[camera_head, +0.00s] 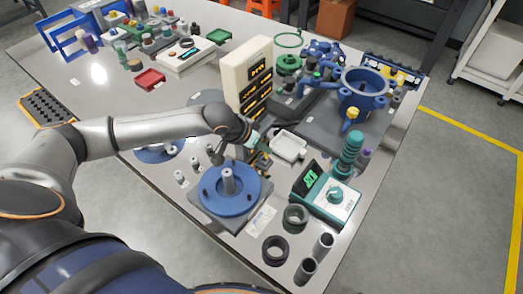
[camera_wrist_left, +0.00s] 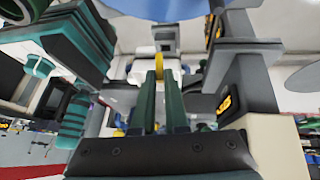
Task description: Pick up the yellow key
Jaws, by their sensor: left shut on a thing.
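My left gripper (camera_head: 259,156) is low over the middle of the table, in front of the cream display unit. In the left wrist view its two dark green fingers (camera_wrist_left: 159,100) are close together. A narrow yellow piece, which looks like the yellow key (camera_wrist_left: 158,64), shows between their tips, and the gripper is shut on it. Its lower part is hidden by the fingers. In the head view the hand covers most of this spot, so I cannot make out the key's shape there. My right gripper is in neither view.
The cream display unit (camera_head: 246,78) stands close behind the hand. A blue round fixture (camera_head: 212,196) with a grey post is in front. A white tray (camera_head: 289,146) and a teal device with a dial (camera_head: 325,194) are to the right. Dark rings (camera_head: 275,250) lie near the front edge.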

